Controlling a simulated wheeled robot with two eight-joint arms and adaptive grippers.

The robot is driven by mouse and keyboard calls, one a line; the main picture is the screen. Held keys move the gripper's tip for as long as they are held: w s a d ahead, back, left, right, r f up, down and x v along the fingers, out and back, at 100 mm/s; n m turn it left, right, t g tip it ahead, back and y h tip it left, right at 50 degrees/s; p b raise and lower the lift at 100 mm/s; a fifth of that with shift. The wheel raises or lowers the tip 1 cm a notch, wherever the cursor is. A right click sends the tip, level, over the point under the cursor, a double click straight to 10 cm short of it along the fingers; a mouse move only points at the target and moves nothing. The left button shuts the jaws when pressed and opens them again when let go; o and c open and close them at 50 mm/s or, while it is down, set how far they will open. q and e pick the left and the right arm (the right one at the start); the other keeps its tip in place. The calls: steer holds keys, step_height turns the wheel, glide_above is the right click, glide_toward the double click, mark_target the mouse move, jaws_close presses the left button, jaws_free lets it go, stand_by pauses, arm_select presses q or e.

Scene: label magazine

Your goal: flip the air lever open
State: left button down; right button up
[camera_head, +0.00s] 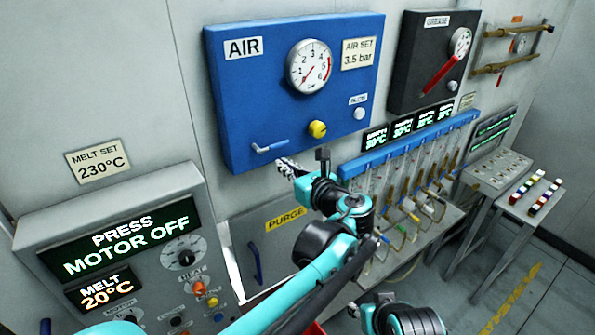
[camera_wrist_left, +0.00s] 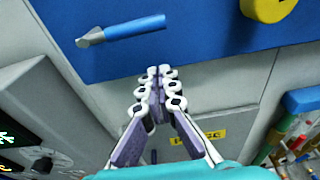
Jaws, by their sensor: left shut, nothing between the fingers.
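The air lever (camera_head: 269,148) is a short blue handle on a pale metal pivot, low on the left of the blue AIR panel (camera_head: 225,92). It lies close to level, its free end to the right; it also shows in the left wrist view (camera_wrist_left: 125,32). My left gripper (camera_head: 280,164) is shut and empty, its fingertips just below the lever and apart from it. In the left wrist view its closed fingertips (camera_wrist_left: 157,72) point at the panel's lower edge. Part of my right gripper (camera_head: 354,310) shows at the bottom of the head view; its fingers are unclear.
The panel carries a round gauge (camera_head: 310,66), a yellow knob (camera_head: 317,129) and an AIR SET 3.5 bar label (camera_head: 359,53). Below is a PURGE label (camera_head: 286,219) with a dark blue handle (camera_head: 255,263). The press console (camera_head: 115,215) stands left; a blue rail (camera_head: 410,145) with hoses is right.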

mark_target(279, 145)
arm_select(q)
steer(key=r, duration=0.2)
steer(key=r+p, duration=0.1)
steer(key=r, duration=0.1)
steer(key=shift+s+d, duration=0.2)
steer(key=shift+s, duration=0.2)
steer(key=shift+r, duration=0.1)
steer(key=shift+r+n, duration=0.1)
steer(key=shift+n, duration=0.3)
